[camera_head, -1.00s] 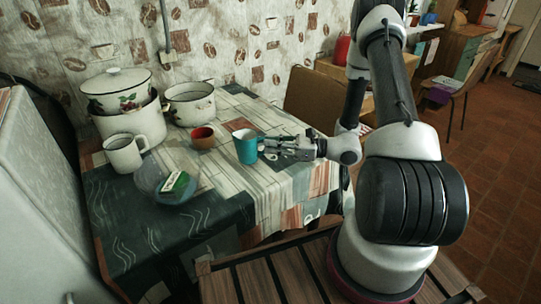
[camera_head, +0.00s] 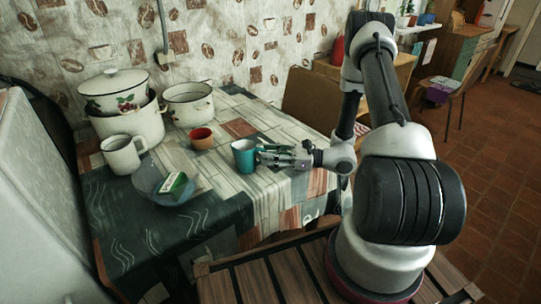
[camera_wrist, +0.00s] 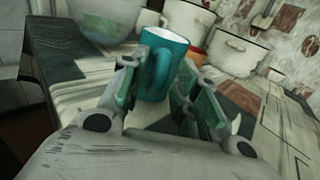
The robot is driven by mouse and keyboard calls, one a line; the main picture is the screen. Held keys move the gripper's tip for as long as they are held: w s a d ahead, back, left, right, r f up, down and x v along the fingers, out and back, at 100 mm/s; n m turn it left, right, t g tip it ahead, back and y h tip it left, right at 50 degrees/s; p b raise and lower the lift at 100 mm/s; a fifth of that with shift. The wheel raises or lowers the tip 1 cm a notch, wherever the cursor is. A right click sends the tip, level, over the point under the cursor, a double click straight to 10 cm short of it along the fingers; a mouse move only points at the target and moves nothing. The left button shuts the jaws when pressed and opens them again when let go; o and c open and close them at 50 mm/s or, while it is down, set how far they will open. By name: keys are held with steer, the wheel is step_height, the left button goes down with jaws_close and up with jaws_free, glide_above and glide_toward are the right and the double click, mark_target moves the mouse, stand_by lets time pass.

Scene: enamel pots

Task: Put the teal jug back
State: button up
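The teal jug (camera_head: 244,156) stands upright on the patterned tabletop, near its front right part. It also shows in the wrist view (camera_wrist: 172,68), with its handle turned toward my gripper. My gripper (camera_head: 263,154) is just right of the jug, low over the table. In the wrist view my gripper (camera_wrist: 160,75) has its two fingers spread apart, one on each side of the handle. A gap shows between the fingers, so they look open and not closed on the jug. Whether a finger touches the jug cannot be told.
A brown-orange cup (camera_head: 201,143) stands left of the jug. A white mug (camera_head: 121,158), a blue-grey bowl (camera_head: 150,188) holding a green packet, a white pot (camera_head: 190,108) and a stacked lidded pot (camera_head: 117,97) stand further left. The tabletop (camera_head: 225,205) before the jug is clear.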

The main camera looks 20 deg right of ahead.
steer(key=shift+r, duration=0.1)
steer(key=shift+s+d, duration=0.1)
steer(key=shift+d, duration=0.15)
steer(key=v, duration=1.1)
steer(key=s+a+r+n+g+h, duration=0.25)
steer(key=s+r+n+g, duration=0.25)
steer(key=r+n, duration=0.3)
steer(key=s+a+r+n+g+h, duration=0.2)
steer(key=s+r+n+g+h, duration=0.3)
steer(key=r, duration=0.4)
steer(key=s+d+r+n+t+h, duration=0.3)
steer(key=s+r+n+h, duration=0.1)
steer(key=s+r+n, duration=0.1)
steer(key=s+d+r+n+t+h, duration=0.3)
steer(key=s+r+n+h, duration=0.1)
steer(key=r, duration=0.3)
steer(key=shift+s+r+n, duration=0.35)
steer(key=shift+r+n, duration=0.05)
steer(key=shift+n, duration=0.3)
